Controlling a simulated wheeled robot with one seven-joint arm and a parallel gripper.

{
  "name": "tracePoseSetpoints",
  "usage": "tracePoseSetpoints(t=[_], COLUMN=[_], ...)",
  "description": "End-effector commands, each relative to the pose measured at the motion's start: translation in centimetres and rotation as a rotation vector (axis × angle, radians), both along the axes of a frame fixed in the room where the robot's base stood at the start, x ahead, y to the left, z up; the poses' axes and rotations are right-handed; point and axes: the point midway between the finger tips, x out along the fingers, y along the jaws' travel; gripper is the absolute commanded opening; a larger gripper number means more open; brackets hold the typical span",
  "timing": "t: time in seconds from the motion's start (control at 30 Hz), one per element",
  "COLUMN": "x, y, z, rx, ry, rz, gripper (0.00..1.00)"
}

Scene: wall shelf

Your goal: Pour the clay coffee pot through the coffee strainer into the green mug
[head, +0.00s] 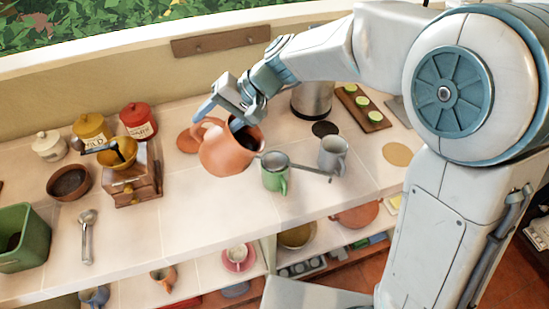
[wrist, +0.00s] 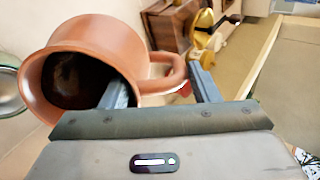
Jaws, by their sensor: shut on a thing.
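The clay coffee pot (head: 226,156) is held above the shelf, just left of the green mug, tilted with its mouth toward the mug. My gripper (head: 222,112) is shut on its handle; the wrist view shows the handle between my gripper's fingers (wrist: 162,90) and dark contents inside the pot (wrist: 95,38). No stream shows. The green mug (head: 274,183) stands upright on the shelf. The coffee strainer (head: 275,160) sits on its top, its handle pointing right. A round rim at the wrist view's left edge (wrist: 8,92) looks like the strainer, partly cut off.
A grey mug (head: 334,155) stands right of the green mug, near the strainer's handle. A coffee grinder (head: 136,188), a brown bowl (head: 68,184) and several jars stand left. A metal scoop (head: 87,235) lies in front. The shelf's front middle is clear.

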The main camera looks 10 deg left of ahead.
Motion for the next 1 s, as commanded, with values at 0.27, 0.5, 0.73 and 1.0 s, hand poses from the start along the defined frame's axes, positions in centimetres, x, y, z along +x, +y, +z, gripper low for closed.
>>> tracePoseSetpoints(t=[0.27, 0.5, 0.73, 1.0], x=[0.11, 0.13, 0.15, 0.21], y=[-0.08, -0.22, -0.33, -0.46], z=[0.21, 0.23, 0.27, 0.31], rx=[0.017, 0.029, 0.040, 0.053], ry=[0.002, 0.005, 0.009, 0.012], rz=[-0.001, 0.000, -0.001, -0.001], gripper=[0.00, 0.00, 0.00, 0.00])
